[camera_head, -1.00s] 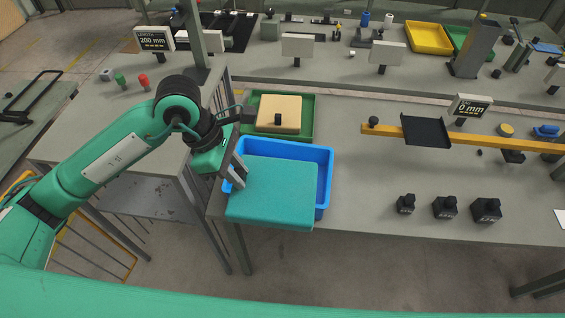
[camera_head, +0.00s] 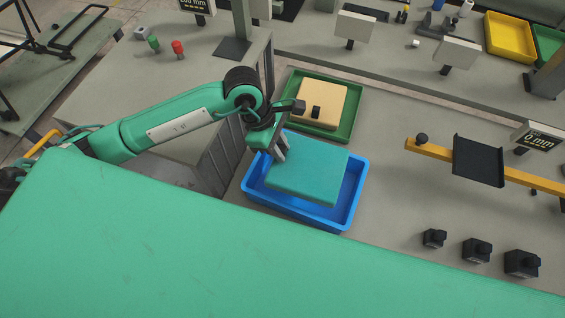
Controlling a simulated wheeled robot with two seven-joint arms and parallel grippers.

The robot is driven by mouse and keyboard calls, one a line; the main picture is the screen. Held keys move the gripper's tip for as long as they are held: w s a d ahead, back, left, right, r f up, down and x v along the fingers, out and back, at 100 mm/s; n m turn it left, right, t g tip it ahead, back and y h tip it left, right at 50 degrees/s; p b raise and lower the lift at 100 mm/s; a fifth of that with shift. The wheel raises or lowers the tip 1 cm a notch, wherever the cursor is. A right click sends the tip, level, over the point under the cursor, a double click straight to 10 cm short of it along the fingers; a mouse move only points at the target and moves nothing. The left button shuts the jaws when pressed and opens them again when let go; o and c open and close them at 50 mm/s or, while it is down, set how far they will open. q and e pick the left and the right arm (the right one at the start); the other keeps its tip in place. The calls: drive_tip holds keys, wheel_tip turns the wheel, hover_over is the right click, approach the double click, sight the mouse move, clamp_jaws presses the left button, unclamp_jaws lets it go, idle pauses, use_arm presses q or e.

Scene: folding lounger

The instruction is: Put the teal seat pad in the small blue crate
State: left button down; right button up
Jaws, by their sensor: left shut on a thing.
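The teal seat pad (camera_head: 310,172) is a flat, rounded square slab. It shows over the small blue crate (camera_head: 348,207), within the crate's outline; I cannot tell whether it touches the crate's floor. The crate's rim shows around most of it. My left gripper (camera_head: 282,150) is shut on the pad at its upper left edge, near the crate's back left corner. The fingers hide that part of the pad. My right gripper is not in view.
A green tray (camera_head: 347,127) with a cream pad (camera_head: 322,104) stands just behind the crate. A yellow beam (camera_head: 435,151) with a black plate (camera_head: 478,160) is to the right. Several black knobbed blocks (camera_head: 477,250) sit at the front right. Bare tabletop lies between crate and blocks.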

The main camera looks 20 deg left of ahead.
use_arm(q)
wheel_tip(320, 180, down, 6)
drive_tip(key=shift+f+p, duration=0.25)
drive_tip(key=shift+p, duration=0.4)
wheel_tip(320, 180, down, 3)
drive_tip(key=shift+f+p, duration=0.1)
drive_tip(key=shift+p, duration=0.4)
drive_tip(key=shift+f, duration=0.2)
drive_tip(key=shift+f, duration=0.1)
drive_tip(key=c, duration=1.3)
unclamp_jaws()
drive_tip(key=shift+o, duration=0.2)
